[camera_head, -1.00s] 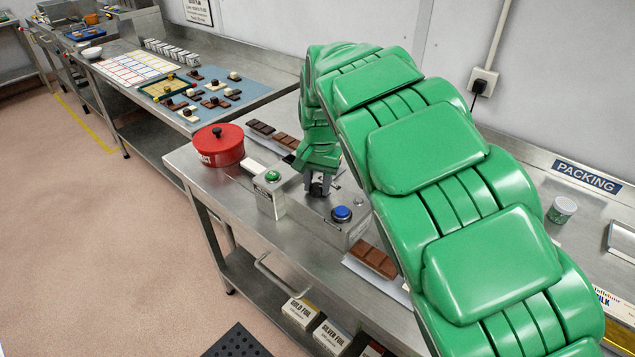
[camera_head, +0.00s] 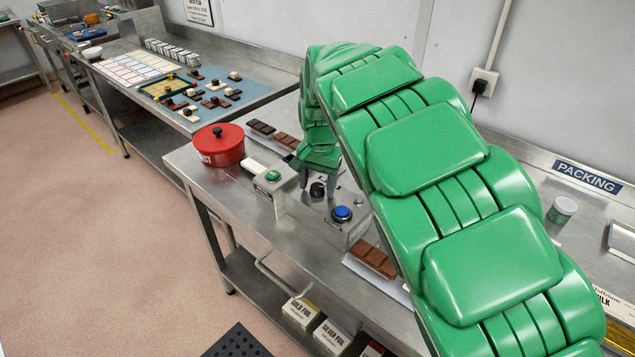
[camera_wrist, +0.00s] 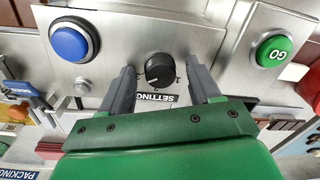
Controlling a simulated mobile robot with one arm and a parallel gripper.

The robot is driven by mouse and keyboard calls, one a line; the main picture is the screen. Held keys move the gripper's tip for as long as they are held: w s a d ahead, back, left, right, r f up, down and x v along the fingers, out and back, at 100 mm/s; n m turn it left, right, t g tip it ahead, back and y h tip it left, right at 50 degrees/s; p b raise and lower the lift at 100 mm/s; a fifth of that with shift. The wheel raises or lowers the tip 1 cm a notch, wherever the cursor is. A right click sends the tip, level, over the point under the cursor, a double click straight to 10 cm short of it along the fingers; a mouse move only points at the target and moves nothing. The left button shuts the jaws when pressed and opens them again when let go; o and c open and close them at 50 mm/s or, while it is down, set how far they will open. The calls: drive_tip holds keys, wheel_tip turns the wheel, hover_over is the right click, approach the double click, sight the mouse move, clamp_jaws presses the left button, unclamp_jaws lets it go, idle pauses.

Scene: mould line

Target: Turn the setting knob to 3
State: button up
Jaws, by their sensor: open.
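The setting knob (camera_head: 318,189) is a small black round knob on the grey panel between the green and blue buttons. It also shows in the wrist view (camera_wrist: 159,69), above an upside-down SETTING label (camera_wrist: 157,97). A pale pointer mark shows on its face; a 1-like mark is to its right, but I cannot tell which number it points at. My gripper (camera_wrist: 161,80) is open, with one grey finger on each side of the knob in the wrist view and gaps to it. In the head view the gripper (camera_head: 319,177) is just above the knob.
A blue button (camera_head: 342,213) and a green GO button (camera_head: 273,175) flank the knob. A red pot (camera_head: 219,148) stands behind left. Chocolate bars lie on the bench, one (camera_head: 374,260) in front. A power socket (camera_head: 484,80) is on the wall.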

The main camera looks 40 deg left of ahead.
sight(319, 187)
wheel_tip(319, 187, up, 7)
drive_tip(key=shift+w+d+f, duration=0.1)
drive_tip(key=shift+f, duration=0.1)
drive_tip(key=shift+d+r, duration=0.1)
drive_tip(key=shift+r, duration=0.5)
